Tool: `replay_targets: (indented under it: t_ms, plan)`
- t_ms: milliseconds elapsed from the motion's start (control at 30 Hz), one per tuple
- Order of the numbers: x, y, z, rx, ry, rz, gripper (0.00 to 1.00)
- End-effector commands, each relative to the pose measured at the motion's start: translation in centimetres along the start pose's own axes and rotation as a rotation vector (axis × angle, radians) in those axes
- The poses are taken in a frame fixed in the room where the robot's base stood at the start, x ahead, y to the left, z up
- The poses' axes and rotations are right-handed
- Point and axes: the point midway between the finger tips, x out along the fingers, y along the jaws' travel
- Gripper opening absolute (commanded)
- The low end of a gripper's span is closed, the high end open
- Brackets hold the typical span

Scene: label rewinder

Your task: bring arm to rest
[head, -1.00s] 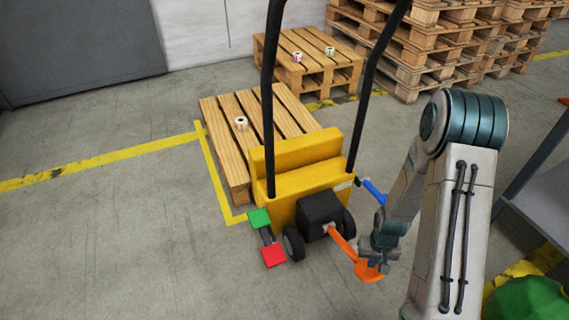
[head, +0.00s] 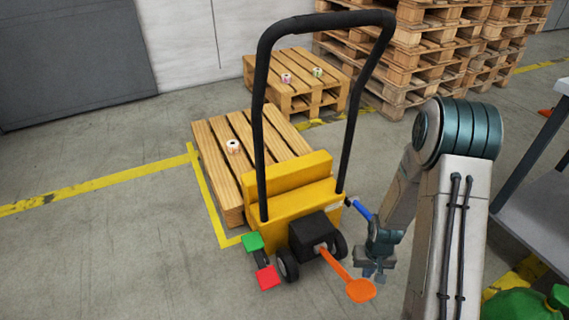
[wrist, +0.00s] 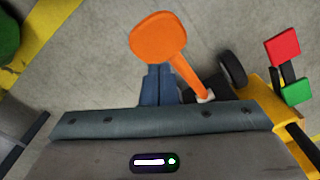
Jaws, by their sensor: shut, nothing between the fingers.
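My gripper (head: 376,274) hangs at the end of my bent arm, pointing down, just right of the yellow pallet truck (head: 290,193). Its fingers are shut and empty; they also show in the wrist view (wrist: 158,86). The truck's orange pedal (head: 360,291) lies just left of and below the gripper in the head view. In the wrist view the orange pedal (wrist: 158,38) shows beyond the fingertips, and I cannot tell the exact gap. A blue lever (head: 361,209) on the truck reaches toward my wrist, and its end is close to or behind it.
The truck's black handle (head: 262,130) rises high. Green (head: 253,242) and red (head: 268,277) pedals stick out left. A pallet (head: 222,165) carries a label roll (head: 233,146). A grey table (head: 540,215) and green object (head: 522,303) stand right. Floor at left is clear.

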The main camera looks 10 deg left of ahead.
Motion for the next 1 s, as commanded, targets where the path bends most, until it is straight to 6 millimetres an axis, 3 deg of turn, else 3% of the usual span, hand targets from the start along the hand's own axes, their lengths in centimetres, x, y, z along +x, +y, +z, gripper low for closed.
replay_targets:
  t_ms: [167,267,367,633,1000]
  plan:
    - [-0.6,0.0,-0.1,0.001,0.003,0.001,0.0]
    - [-3.3,0.1,-0.4,0.004,0.015,0.005,0.0]
    - [-8.0,0.2,-0.6,0.011,0.032,0.012,0.0]
    - [-22.9,0.4,0.2,0.04,0.084,0.03,0.0]
    - [-41.1,-0.1,4.3,0.079,0.156,0.036,0.0]
